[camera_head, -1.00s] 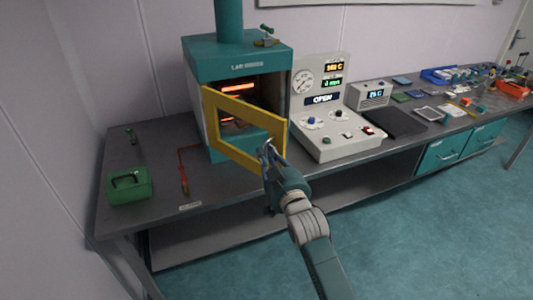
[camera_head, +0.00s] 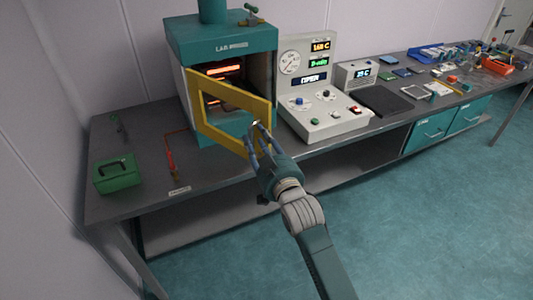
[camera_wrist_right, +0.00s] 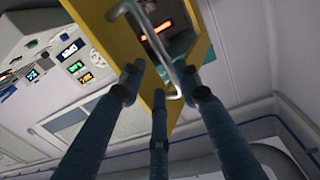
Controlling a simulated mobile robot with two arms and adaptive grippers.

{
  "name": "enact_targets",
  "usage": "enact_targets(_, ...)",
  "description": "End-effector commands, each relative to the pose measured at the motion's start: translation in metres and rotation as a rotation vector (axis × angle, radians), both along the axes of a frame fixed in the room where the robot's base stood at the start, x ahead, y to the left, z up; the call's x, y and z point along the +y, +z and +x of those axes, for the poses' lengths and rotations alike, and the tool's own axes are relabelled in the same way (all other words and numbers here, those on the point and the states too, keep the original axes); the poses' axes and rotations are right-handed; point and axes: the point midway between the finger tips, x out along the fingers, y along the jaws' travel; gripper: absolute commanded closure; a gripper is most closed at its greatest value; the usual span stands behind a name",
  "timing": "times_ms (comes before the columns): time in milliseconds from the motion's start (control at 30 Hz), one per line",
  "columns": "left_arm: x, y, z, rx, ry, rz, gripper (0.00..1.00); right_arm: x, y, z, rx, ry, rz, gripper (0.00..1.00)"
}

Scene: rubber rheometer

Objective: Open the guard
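The guard (camera_head: 228,90) is a yellow frame door on the front of the teal oven (camera_head: 222,50). It stands swung out at an angle, with the glowing orange inside of the oven showing through and behind it. My right gripper (camera_head: 256,130) is in front of the guard's free edge, near its handle. In the right wrist view, the silver bar handle (camera_wrist_right: 160,55) crosses the yellow guard (camera_wrist_right: 112,45). Its lower end lies between the spread fingers of my right gripper (camera_wrist_right: 158,85), which look open and not clamped on it. My left gripper is not in view.
A control panel (camera_head: 325,125) reading OPEN stands right of the oven. A green box (camera_head: 117,175) and a red-handled tool (camera_head: 171,165) lie on the bench at left. A black pad (camera_head: 388,102) and several small items lie farther right. Open floor is in front.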

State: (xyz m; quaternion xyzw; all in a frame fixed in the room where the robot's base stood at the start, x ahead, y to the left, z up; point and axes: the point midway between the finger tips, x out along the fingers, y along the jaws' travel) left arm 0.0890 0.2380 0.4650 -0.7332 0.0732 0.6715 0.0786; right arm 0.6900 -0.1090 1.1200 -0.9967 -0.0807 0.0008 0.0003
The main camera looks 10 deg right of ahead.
Motion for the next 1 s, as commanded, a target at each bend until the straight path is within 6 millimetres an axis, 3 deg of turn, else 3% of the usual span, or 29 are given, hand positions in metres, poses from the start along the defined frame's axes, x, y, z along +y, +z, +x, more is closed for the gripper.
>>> enact_targets(200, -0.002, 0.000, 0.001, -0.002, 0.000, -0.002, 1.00, -0.009, -0.002, -0.049, 0.005, -0.001, -0.001, 0.67)
enact_targets(400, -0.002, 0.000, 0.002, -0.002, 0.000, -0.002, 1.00, -0.014, -0.003, -0.082, 0.006, -0.001, -0.001, 0.67)
enact_targets(600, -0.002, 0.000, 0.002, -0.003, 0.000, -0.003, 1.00, -0.017, -0.002, -0.095, 0.005, -0.002, -0.001, 0.67)
enact_targets(833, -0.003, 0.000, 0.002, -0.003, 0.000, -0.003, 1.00, -0.017, -0.002, -0.095, 0.005, -0.002, -0.001, 0.67)
enact_targets(867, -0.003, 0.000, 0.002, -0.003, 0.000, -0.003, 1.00, -0.017, -0.002, -0.095, 0.005, -0.002, -0.001, 0.69)
enact_targets(1000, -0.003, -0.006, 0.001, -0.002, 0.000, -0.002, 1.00, -0.020, -0.011, -0.094, 0.021, 0.011, 0.037, 0.97)
